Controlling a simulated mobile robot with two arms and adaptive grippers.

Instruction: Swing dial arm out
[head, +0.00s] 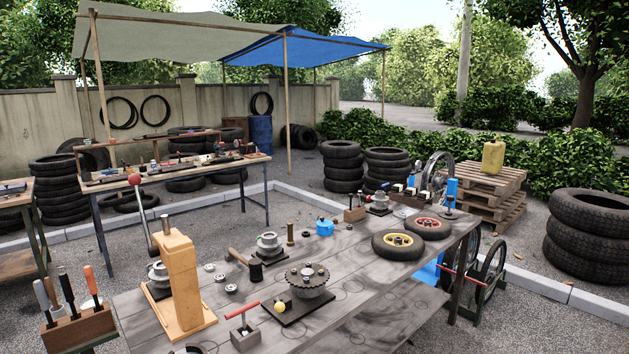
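No part clearly readable as a dial arm stands out. A slanted metal lever with a red ball knob (136,180) rises behind an upright wooden block (178,280) at the front left of the near workbench (350,290). Its lower end is partly hidden by the block, near a round metal fixture (158,273). A toothed round fixture (307,279) sits on a dark plate at the bench's middle, with a small yellow ball (280,308) beside it. A block with a red-handled bar (242,311) stands in front. Neither of my grippers is in view.
Two small wheels (398,245) lie at the bench's right. A mallet (240,262), small metal rings and a blue part (324,227) lie on top. A wooden tool holder (78,328) stands front left. Tyre stacks (590,228) and a second table (165,175) stand beyond.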

